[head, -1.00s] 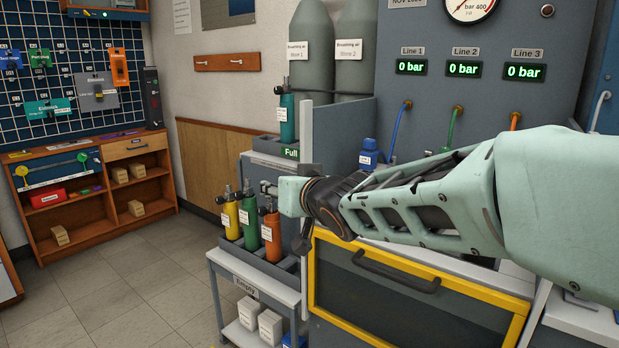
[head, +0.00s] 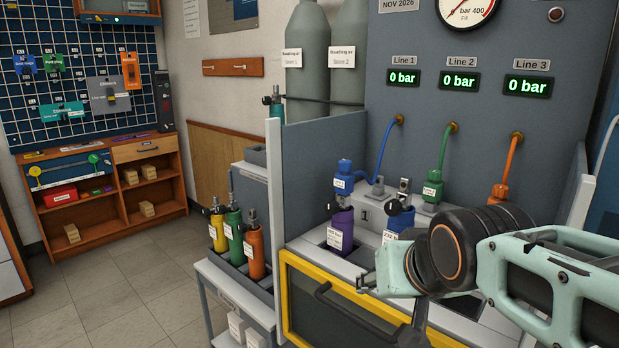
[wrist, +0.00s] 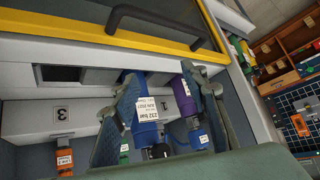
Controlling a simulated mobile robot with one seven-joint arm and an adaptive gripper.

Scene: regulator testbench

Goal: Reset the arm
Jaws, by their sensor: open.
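My gripper (head: 366,284) is in front of the test bench, just above its yellow-framed door (head: 284,308). In the wrist view my gripper (wrist: 166,84) has its two fingers spread apart with nothing held. A blue cylinder (wrist: 144,112) shows between the fingers, and a purple cylinder (wrist: 184,98) shows near the right finger; both look beyond the fingers. In the head view the purple cylinder (head: 341,232) stands in the bench under the blue line connector (head: 344,178). The blue cylinder (head: 399,221) is beside it, partly hidden by my arm.
Orange (head: 256,252), green and yellow cylinders stand in a rack on the cart at left. A grey side panel (head: 325,175) separates cart and bench. The door has a dark handle (wrist: 160,22). The three line displays read 0 bar. Floor at left is clear.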

